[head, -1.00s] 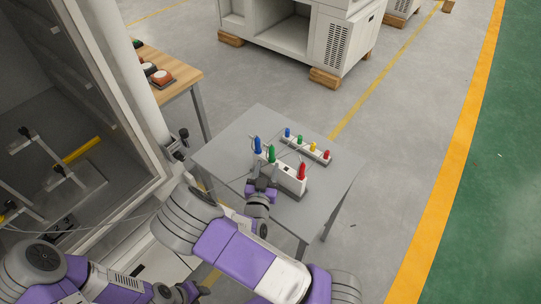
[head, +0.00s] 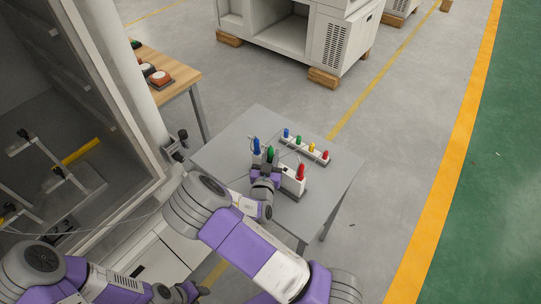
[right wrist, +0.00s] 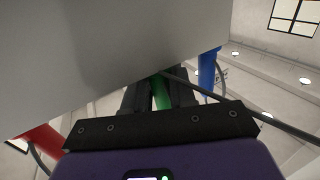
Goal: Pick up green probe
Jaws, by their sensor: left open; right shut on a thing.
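The green probe (head: 270,153) stands between the blue probe (head: 256,146) and the red probe (head: 300,171) at the white box (head: 290,182) on the grey table. My right gripper (head: 267,168) is shut on the green probe. In the right wrist view the green probe (right wrist: 160,93) sits between the dark fingers (right wrist: 157,98); its lower end is hidden. The blue probe (right wrist: 207,75) is to the right there, the red probe (right wrist: 37,140) at lower left. My left gripper (head: 196,291) is at the bottom edge of the head view, partly cut off, open and away from the table.
A white strip (head: 307,150) with blue, green, yellow and red pieces lies behind the box on the grey table (head: 235,140). Thin cables run near the probes. A glass-walled chamber (head: 110,95) and a wooden table (head: 165,65) are at left. Floor at right is clear.

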